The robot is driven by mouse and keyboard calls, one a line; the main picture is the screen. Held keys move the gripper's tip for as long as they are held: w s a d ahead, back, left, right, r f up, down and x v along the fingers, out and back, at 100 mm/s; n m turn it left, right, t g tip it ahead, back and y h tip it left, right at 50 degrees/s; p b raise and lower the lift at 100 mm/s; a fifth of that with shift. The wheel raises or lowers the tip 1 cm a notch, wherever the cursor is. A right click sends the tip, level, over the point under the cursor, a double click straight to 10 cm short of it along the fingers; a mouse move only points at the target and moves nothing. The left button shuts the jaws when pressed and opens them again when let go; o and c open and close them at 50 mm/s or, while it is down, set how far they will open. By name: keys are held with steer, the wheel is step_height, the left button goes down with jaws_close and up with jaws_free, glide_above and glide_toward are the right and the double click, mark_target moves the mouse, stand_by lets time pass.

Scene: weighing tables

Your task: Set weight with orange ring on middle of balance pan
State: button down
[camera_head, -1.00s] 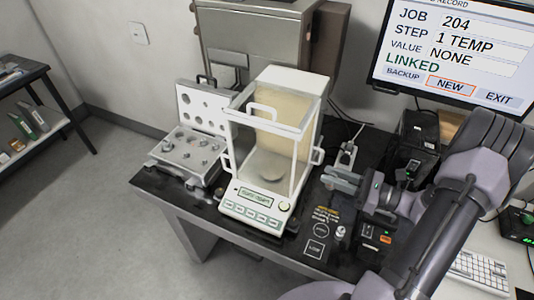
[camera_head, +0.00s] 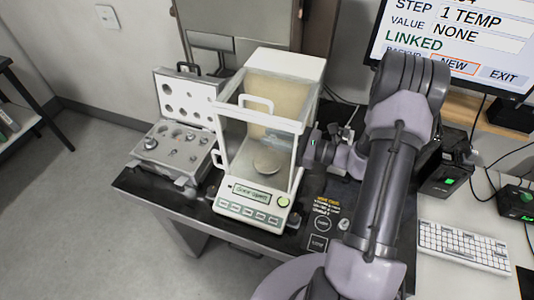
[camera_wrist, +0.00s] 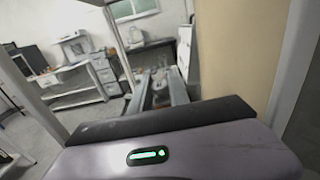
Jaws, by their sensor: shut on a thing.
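The balance (camera_head: 255,190) is a white box with clear panes and a front display. Its round pan (camera_head: 267,162) shows bare inside the chamber. My gripper (camera_wrist: 163,78) reaches in from the right side of the balance in the head view, partly hidden by its right post. In the wrist view the two fingers are shut on a small metal weight (camera_wrist: 175,77) near their tips. Its ring colour is too small to tell. The chamber's pale back panel (camera_wrist: 240,55) is close to the right of the fingers.
An open weight case (camera_head: 172,150) with several metal weights stands left of the balance. A small weight (camera_head: 344,224) stands on the dark table front right. A black device (camera_head: 447,165) and a keyboard (camera_head: 463,247) lie further right. White balance posts stand close around my gripper.

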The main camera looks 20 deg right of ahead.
steer(key=f, duration=0.2)
steer(key=w+a+f+b, duration=0.1)
steer(key=shift+w+a+f+b, duration=0.1)
steer(key=shift+f+b, duration=0.55)
steer(key=shift+f, duration=0.5)
steer(key=shift+w+f+b, duration=0.1)
steer(key=shift+f+b, duration=0.55)
steer(key=shift+f, duration=0.5)
steer(key=c, duration=1.2)
jaws_free()
steer(key=shift+r, duration=0.1)
steer(key=shift+c, duration=0.2)
